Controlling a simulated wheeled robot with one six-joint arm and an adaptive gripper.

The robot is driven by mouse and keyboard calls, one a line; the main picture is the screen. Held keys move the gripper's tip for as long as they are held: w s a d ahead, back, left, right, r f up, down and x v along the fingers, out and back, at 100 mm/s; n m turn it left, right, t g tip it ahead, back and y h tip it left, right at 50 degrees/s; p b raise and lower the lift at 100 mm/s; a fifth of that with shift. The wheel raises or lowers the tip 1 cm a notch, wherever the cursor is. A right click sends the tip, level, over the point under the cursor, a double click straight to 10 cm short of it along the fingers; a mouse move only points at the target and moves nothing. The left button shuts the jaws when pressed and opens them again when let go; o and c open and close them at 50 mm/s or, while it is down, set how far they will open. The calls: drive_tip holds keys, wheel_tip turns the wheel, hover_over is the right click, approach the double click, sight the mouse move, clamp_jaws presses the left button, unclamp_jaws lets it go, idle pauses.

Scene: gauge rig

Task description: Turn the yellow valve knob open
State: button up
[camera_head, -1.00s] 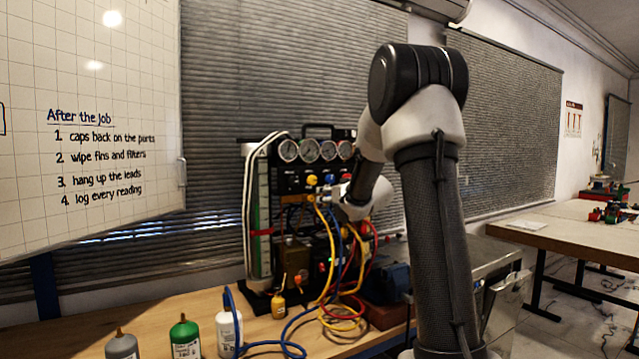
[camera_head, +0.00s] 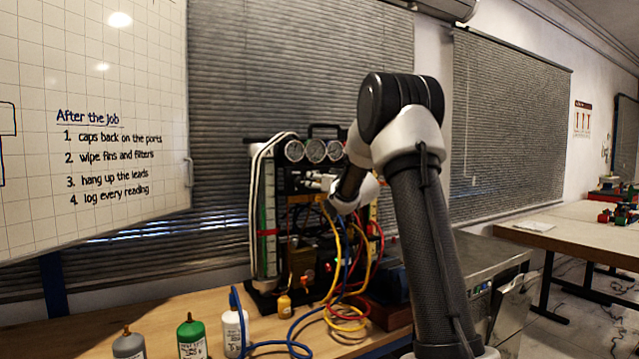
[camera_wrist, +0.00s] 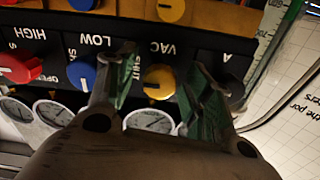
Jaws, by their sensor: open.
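The yellow valve knob (camera_wrist: 159,81) is in the middle of the wrist view, on a black panel beside the upside-down lettering VAC. My gripper (camera_wrist: 162,62) is open, with one green-padded finger on each side of this knob. I see gaps between pads and knob, but cannot tell the depth. In the head view my gripper (camera_head: 318,184) is at the row of knobs below the gauges and hides the yellow knob.
A blue knob (camera_wrist: 82,71) sits just beyond my left finger, and a red knob (camera_wrist: 18,69) farther left. Another yellow round part (camera_wrist: 171,9) is at the top. Gauges (camera_head: 316,150) stand above the knobs; coloured hoses (camera_head: 345,265) hang below. Bottles (camera_head: 192,337) stand on the bench.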

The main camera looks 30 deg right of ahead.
drive_tip(key=c, duration=1)
drive_tip(key=n, duration=0.4)
drive_tip(key=shift+n, duration=0.4)
drive_tip(key=n, duration=0.9)
drive_tip(key=shift+n, duration=2.1)
drive_tip(key=shift+f, duration=0.1)
